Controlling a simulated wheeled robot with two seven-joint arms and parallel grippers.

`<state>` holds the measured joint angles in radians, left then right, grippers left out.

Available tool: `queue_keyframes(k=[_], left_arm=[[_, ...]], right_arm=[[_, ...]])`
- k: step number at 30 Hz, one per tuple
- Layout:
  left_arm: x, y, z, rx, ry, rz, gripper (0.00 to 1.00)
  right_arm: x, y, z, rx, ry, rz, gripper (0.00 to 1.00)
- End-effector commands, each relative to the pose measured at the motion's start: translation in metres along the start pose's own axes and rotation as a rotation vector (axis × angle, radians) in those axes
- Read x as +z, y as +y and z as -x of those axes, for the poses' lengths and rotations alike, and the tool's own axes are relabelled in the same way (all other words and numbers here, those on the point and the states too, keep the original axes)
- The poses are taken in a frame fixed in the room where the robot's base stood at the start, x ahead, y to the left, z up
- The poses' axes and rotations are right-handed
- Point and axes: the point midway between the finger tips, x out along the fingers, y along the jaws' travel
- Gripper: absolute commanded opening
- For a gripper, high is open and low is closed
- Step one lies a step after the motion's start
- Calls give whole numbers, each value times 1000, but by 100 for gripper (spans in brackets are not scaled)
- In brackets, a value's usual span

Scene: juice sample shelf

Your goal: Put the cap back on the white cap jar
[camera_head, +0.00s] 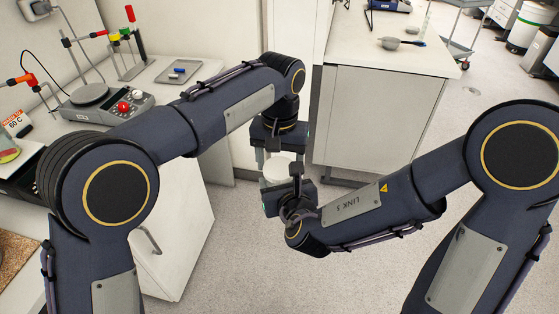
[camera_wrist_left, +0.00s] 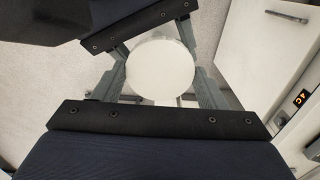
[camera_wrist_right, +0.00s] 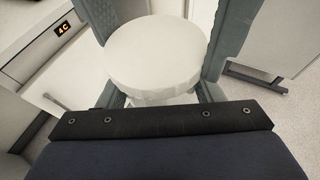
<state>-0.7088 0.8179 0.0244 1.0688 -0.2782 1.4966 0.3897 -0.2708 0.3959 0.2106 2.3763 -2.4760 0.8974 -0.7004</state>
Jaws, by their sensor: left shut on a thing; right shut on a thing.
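The white round cap (camera_wrist_left: 160,70) shows from above in the left wrist view, between the fingers of my left gripper (camera_head: 280,152). In the right wrist view the cap (camera_wrist_right: 152,52) is directly over a pale, translucent jar body (camera_wrist_right: 155,98). I cannot tell whether it is fully seated. My left gripper is shut on the cap from above. My right gripper (camera_head: 282,184) is shut on the jar body from the side, below the cap. In the head view the jar (camera_head: 276,173) is held in the air, partly hidden by both grippers.
A white bench (camera_head: 180,215) at the left carries a hotplate (camera_head: 90,96), a small tray (camera_head: 178,72) and stands. Another white counter (camera_head: 390,75) stands behind at the right. Open floor (camera_head: 225,265) lies below the grippers.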

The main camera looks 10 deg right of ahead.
Motion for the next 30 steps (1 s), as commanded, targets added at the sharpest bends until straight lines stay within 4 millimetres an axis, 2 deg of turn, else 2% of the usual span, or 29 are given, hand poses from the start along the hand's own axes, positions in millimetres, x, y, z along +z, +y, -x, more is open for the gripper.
queue_keyframes(k=[5,9,13,14,19,30], left_arm=[[0,0,0,0,0,-10,38],[0,0,0,1,0,-148,38],[0,0,0,0,0,-140,38],[0,0,0,0,0,-140,68],[0,0,0,0,0,-139,90],[0,0,6,0,2,-139,91]], right_arm=[[0,0,0,0,0,0,0],[0,0,0,0,0,0,0],[0,0,0,0,0,0,0],[0,0,0,0,0,0,0],[0,0,0,0,0,0,0],[0,0,0,0,0,0,0]])
